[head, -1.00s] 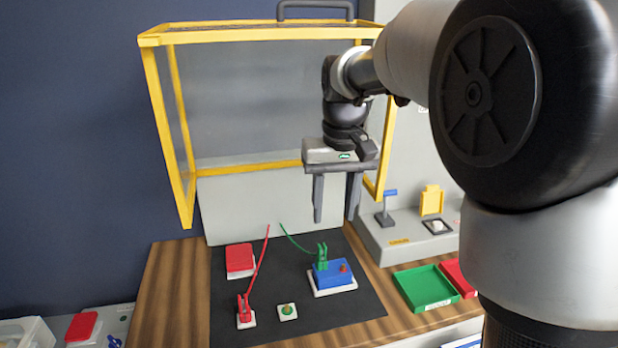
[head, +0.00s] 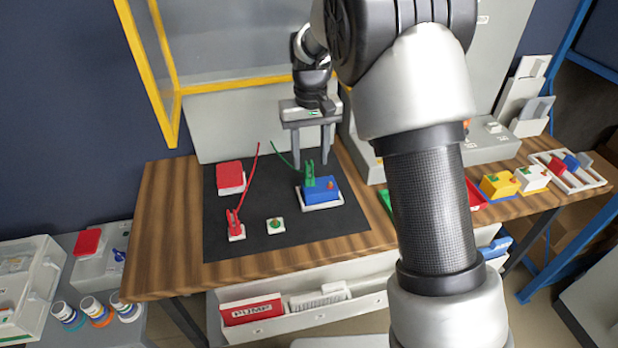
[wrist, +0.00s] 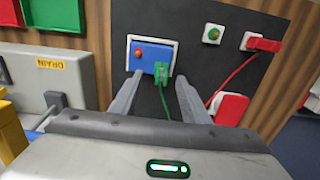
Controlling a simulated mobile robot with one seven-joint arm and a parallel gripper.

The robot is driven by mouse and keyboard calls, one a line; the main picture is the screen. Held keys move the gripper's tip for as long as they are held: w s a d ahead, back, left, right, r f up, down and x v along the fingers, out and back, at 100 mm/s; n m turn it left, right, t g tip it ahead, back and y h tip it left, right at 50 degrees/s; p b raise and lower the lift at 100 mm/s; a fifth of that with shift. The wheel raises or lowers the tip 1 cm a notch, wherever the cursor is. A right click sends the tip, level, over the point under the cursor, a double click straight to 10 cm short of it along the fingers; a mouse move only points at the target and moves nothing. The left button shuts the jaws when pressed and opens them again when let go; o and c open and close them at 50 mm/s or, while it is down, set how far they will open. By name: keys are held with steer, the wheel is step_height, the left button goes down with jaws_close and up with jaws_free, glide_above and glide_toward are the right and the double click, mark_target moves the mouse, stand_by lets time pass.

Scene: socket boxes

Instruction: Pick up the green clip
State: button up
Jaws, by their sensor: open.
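The green clip (head: 309,175) stands on the blue socket box (head: 325,189), toward its left side, with a green wire running up and back from it. The clip also shows in the wrist view (wrist: 160,70), on the box's right part. My gripper (head: 311,164) is open and points down just above and behind the clip in the head view. In the wrist view the two fingers (wrist: 159,78) frame the clip left and right, with nothing between them that I can tell is touched. The exact height gap is hard to tell.
A red clip (head: 235,222) with a red wire stands on a white base at the mat's front left. A red box (head: 231,176) and a small white square with a green button (head: 275,225) share the black mat (head: 300,239). Yellow frame posts (head: 149,80) rise behind.

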mark_target(309, 176)
steer(key=shift+a+f+b, duration=0.15)
steer(key=shift+f+b, duration=0.35)
steer(key=shift+f, duration=2.45)
jaws_close()
step_height(309, 176, up, 10)
steer(key=shift+r+p, duration=0.1)
steer(key=shift+p, duration=0.7)
steer(key=shift+p, duration=0.3)
